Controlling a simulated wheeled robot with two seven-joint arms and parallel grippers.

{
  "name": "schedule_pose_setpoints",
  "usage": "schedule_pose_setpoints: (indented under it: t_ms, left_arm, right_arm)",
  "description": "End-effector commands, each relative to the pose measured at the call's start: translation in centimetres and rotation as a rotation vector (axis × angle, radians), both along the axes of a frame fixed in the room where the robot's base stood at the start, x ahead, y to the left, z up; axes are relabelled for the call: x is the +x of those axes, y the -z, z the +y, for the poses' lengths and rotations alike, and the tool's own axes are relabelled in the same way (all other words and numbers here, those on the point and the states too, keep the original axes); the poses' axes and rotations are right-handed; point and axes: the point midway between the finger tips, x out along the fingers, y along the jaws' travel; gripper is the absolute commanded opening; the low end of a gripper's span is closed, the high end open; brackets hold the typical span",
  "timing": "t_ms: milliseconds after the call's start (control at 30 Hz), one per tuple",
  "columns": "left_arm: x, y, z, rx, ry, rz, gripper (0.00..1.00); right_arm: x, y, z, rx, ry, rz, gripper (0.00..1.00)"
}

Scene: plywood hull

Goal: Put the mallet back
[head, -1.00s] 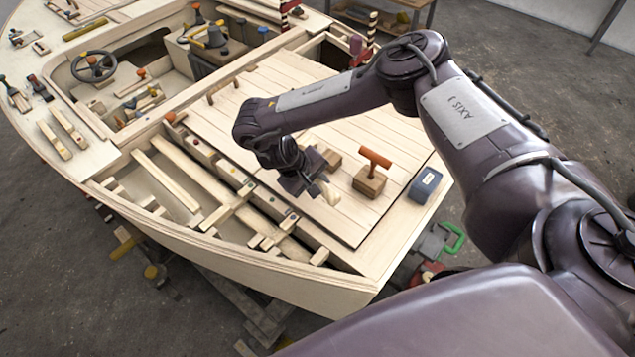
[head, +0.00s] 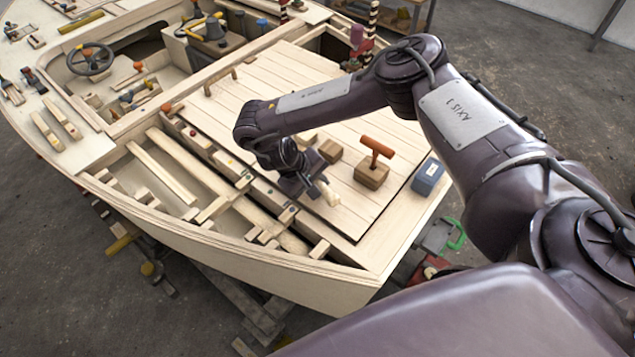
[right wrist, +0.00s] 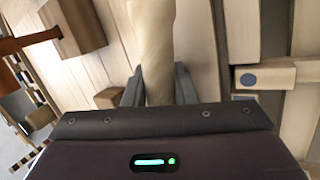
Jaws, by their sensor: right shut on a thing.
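My right gripper (head: 315,188) is over the near part of the boat's plank deck. It is shut on a pale wooden shaft that I take to be the mallet (head: 328,194). In the right wrist view the shaft (right wrist: 151,40) runs away from me between the two dark fingers (right wrist: 158,80). The mallet's head cannot be made out in either view. I cannot tell whether the mallet touches the deck. My left gripper is not in view.
A wooden block with an orange T-handle (head: 371,174), a smaller block (head: 330,151) and a blue box (head: 428,176) stand on the deck (head: 290,85). Open framing with beams (head: 187,168) lies left of my gripper. Bare planks are free behind it.

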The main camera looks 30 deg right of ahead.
Motion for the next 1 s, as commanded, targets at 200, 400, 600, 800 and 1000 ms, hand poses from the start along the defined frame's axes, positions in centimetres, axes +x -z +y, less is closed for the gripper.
schedule_pose_setpoints:
  t_ms: [200, 400, 600, 800, 1000]
  left_arm:
    - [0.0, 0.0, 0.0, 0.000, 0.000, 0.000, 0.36]
    - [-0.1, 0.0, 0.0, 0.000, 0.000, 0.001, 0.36]
    - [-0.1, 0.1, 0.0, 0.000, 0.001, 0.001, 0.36]
    - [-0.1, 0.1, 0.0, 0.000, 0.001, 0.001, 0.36]
    - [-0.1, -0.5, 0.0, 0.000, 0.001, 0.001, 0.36]
  right_arm:
    - [0.0, 0.1, 0.1, 0.001, 0.000, -0.001, 0.40]
    - [-0.1, 0.3, 0.3, 0.006, -0.002, 0.002, 0.50]
    - [-0.2, 0.4, 0.4, 0.010, -0.005, 0.005, 0.50]
    - [-0.3, 0.5, 0.5, 0.012, -0.006, 0.009, 0.50]
    - [-0.2, -1.1, 1.3, 0.011, -0.013, 0.005, 0.50]
